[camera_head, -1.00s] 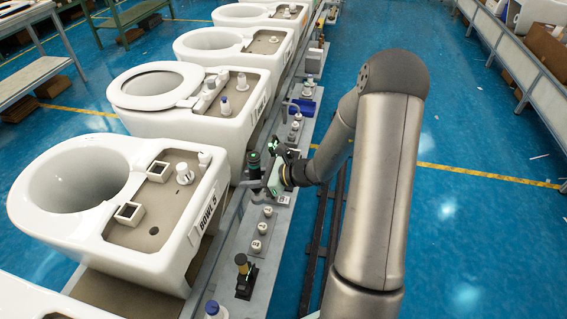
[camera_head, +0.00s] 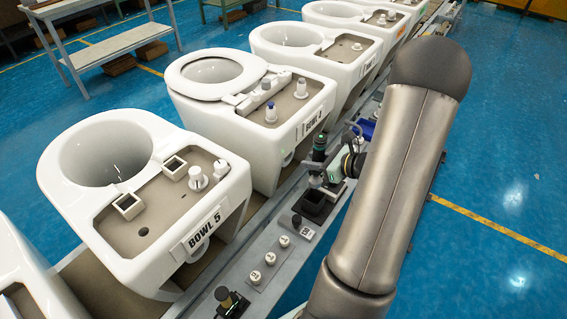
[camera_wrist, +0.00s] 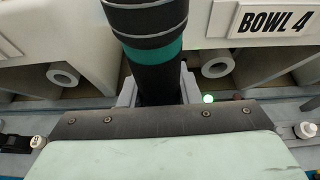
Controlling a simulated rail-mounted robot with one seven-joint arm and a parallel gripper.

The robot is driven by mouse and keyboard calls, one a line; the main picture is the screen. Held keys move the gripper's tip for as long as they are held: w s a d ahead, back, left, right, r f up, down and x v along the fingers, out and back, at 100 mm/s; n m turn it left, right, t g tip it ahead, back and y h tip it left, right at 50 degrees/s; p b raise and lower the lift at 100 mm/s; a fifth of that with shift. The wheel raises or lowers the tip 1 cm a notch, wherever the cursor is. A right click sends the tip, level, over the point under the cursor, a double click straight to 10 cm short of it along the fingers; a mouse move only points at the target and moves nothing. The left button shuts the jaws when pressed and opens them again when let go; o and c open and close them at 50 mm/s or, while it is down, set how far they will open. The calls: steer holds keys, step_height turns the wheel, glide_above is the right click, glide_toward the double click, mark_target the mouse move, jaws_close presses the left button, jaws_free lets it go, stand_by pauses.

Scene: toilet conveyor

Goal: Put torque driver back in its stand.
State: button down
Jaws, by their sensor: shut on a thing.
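The torque driver (camera_head: 319,150) is a dark upright cylinder with a green band. In the wrist view its black body and teal band (camera_wrist: 155,52) fill the upper middle. My gripper (camera_head: 322,178) is shut on it, with grey fingers on both sides of the shaft in the wrist view (camera_wrist: 157,92). A black square open-topped holder (camera_head: 314,206), which looks like the stand, sits on the grey rail just below and in front of the gripper. The driver's lower end is hidden, so I cannot tell its exact gap to the holder.
Bowl 5 (camera_head: 205,236) and another white toilet bowl (camera_head: 309,125) stand left of the rail. Several round white labelled buttons (camera_head: 270,258) and a black fixture with a gold-coloured piece (camera_head: 228,301) lie nearer on the rail. Blue floor to the right is clear.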

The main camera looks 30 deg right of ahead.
steer(key=shift+w+d+r, duration=0.1)
steer(key=shift+d, duration=0.2)
steer(key=shift+a, duration=0.1)
steer(key=shift+f+b, duration=1.5)
steer(key=shift+f, duration=0.75)
steer(key=shift+r, duration=0.2)
steer(key=shift+f+b, duration=0.25)
steer(key=shift+b, duration=0.05)
